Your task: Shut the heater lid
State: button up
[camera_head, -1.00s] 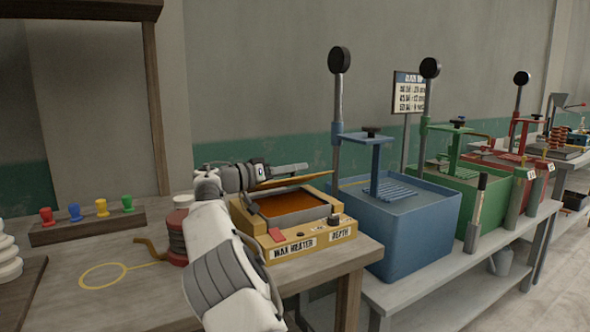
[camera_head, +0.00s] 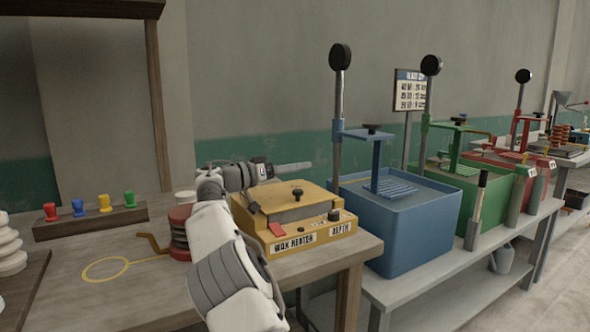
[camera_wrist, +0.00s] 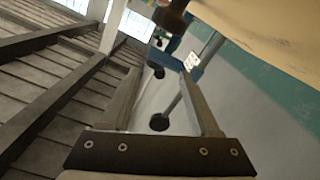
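The wax heater (camera_head: 310,236) is a yellow box on the wooden bench, with its label facing front. Its yellow lid (camera_head: 275,203) lies flat over the top, with a black knob (camera_head: 297,194) on it. From this angle the lid looks down on the box; part of its left side is hidden by my arm. My gripper (camera_head: 308,166) is above and behind the heater's back edge, apart from the lid. In the wrist view my gripper (camera_wrist: 162,85) has its two fingers spread with nothing between them.
A red spool (camera_head: 180,232) stands left of the heater, partly behind my arm. A blue tank (camera_head: 410,225) with a lever press stands close on the right. A rack of coloured knobs (camera_head: 90,224) is at the back left.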

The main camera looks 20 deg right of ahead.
jog(key=s+a+p, duration=0.3)
jog(key=a+p, duration=0.1)
jog(key=a, duration=1.3)
jog(key=shift+s, duration=0.2)
